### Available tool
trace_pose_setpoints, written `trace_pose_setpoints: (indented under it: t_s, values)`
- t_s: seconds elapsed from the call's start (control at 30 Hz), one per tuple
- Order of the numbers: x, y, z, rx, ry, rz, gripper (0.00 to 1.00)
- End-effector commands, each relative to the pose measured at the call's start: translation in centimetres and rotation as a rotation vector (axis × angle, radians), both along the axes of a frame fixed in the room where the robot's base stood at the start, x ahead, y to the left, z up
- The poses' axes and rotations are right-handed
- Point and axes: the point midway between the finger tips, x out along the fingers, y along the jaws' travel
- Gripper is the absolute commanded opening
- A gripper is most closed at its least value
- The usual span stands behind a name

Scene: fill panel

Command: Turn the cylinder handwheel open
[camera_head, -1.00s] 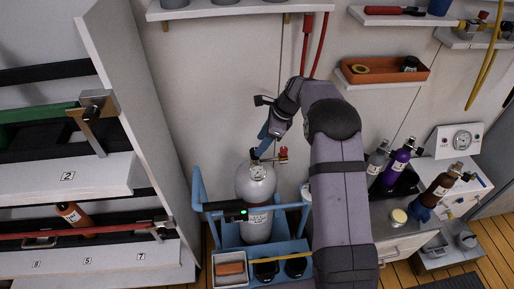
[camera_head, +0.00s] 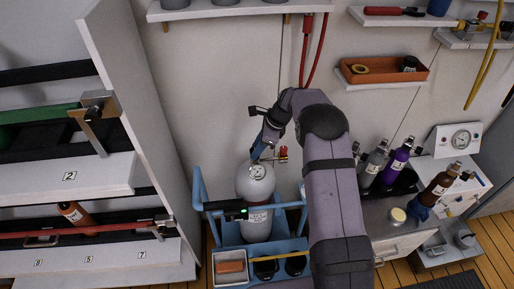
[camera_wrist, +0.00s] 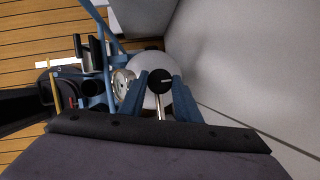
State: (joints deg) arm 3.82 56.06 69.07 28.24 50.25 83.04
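My gripper (camera_head: 257,154) is just above the cylinder top, pointing down. In the wrist view its two blue fingers (camera_wrist: 160,92) are spread, one on each side of the handwheel. I cannot tell whether they touch it. In the head view the fingers hide the handwheel.
A brass fitting with a red knob (camera_head: 283,152) sits right of the cylinder top. The blue cart (camera_head: 197,187) has a handle on its left. A shelf rack (camera_head: 150,130) stands at left, and a counter with several bottles (camera_head: 397,166) at right.

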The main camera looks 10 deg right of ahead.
Motion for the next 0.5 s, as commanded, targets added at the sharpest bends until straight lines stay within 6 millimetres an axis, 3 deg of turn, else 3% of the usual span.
trace_pose_setpoints:
  t_s: [0.5]
  values:
    - [0.16, -0.04, 0.01, 0.000, 0.001, 0.150, 0.08]
